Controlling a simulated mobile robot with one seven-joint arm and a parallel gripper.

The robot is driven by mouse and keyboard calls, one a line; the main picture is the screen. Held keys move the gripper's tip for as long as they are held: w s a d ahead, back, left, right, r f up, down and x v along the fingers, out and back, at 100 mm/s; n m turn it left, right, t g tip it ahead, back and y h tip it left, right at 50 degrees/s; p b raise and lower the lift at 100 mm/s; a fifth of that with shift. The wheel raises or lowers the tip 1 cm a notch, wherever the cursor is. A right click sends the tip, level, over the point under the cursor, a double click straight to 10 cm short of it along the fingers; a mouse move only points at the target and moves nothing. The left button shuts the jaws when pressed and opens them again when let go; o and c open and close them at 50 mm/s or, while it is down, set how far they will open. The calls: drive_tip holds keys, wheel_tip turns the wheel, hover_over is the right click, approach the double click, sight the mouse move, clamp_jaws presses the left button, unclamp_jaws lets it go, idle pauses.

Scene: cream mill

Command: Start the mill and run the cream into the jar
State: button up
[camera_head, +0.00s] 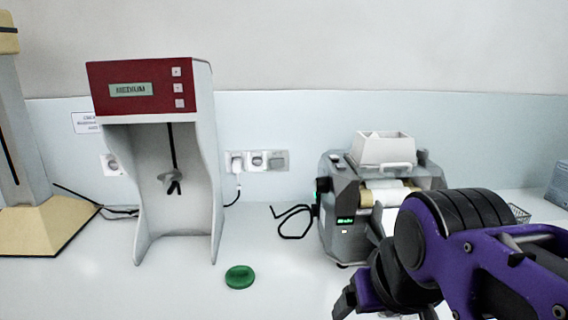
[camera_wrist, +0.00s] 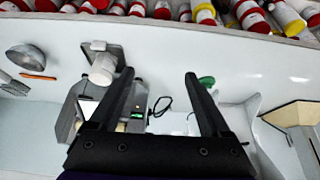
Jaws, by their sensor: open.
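The mill (camera_head: 333,235) is a grey machine with pale rollers (camera_head: 385,193), a white hopper (camera_head: 383,148) on top and a small lit green display (camera_head: 345,220) on its front left. In the wrist view the mill (camera_wrist: 66,125) is partly behind my gripper. A white cylindrical container (camera_wrist: 103,69), which looks like the jar, stands by a grey plate (camera_wrist: 112,49) in front of the mill; my arm hides that area in the head view. A green lid (camera_head: 239,277) lies on the bench, also in the wrist view (camera_wrist: 207,81). My gripper (camera_wrist: 158,73) is open and empty, above the bench before the mill.
A mixer with a red panel (camera_head: 140,88) reading MEDIUM stands left of the mill. A beige-based stand (camera_head: 40,228) is at far left. Wall sockets and cables lie behind. The wrist view shows a metal bowl (camera_wrist: 26,57), an orange tool (camera_wrist: 38,76) and several red-and-white containers (camera_wrist: 160,10).

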clamp_jaws()
idle(1.5)
